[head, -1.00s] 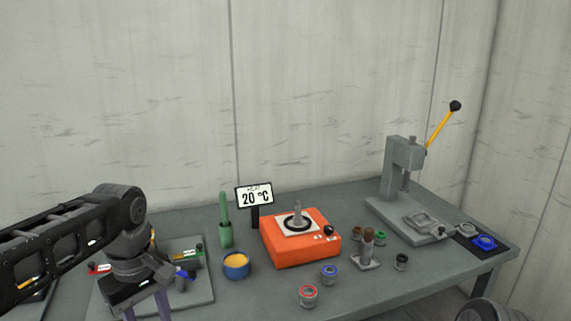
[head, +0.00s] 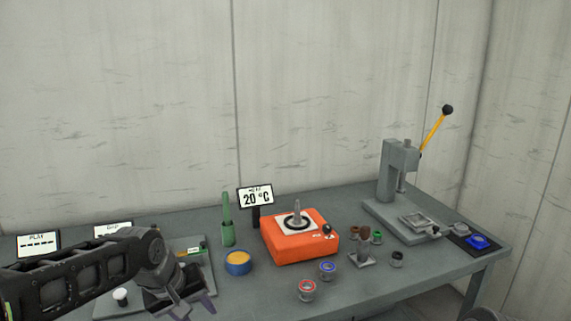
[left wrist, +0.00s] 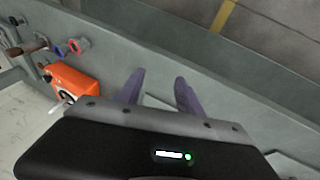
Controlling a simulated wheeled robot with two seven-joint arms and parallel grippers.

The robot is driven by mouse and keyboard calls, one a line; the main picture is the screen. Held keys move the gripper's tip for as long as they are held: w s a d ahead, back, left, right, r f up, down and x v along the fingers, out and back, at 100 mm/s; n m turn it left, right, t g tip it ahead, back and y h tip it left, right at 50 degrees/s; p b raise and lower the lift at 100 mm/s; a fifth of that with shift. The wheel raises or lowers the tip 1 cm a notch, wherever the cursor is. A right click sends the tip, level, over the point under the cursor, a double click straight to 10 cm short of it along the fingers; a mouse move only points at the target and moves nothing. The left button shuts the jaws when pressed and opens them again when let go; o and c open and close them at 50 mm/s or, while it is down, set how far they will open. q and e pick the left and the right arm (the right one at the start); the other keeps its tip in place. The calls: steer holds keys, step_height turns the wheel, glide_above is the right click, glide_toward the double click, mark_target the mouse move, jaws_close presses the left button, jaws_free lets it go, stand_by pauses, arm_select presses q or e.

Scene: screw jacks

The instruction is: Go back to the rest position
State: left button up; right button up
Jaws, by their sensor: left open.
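My left gripper (head: 192,303) is at the lower left of the head view, over the left front part of the table. In the left wrist view its two purple fingers (left wrist: 158,90) are spread apart with nothing between them. My right gripper is not in view; only a dark rounded piece shows at the lower right edge of the head view.
On the grey table (head: 370,290) stand an orange heater (head: 285,248), a yellow-filled blue pot (head: 238,262), a green holder (head: 228,234), red (head: 307,290) and blue (head: 327,270) rings, and a lever press (head: 398,170).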

arm_select(q)
steer(key=s+d+f+m+h, duration=0.15)
steer(key=d+f, duration=0.25)
steer(key=f, duration=0.7)
steer(key=s+d+f+m+h, duration=0.15)
steer(key=d+f, duration=0.25)
steer(key=f, duration=0.7)
steer(key=s+d+f+g, duration=0.1)
steer(key=s+f, duration=0.7)
steer(key=s, duration=0.3)
steer(key=s+d+f+g, duration=0.2)
steer(key=s+f, duration=0.7)
steer(key=s, duration=0.3)
steer(key=shift+g+y, duration=0.3)
steer(key=shift+y, duration=0.1)
steer(key=shift+d, duration=0.1)
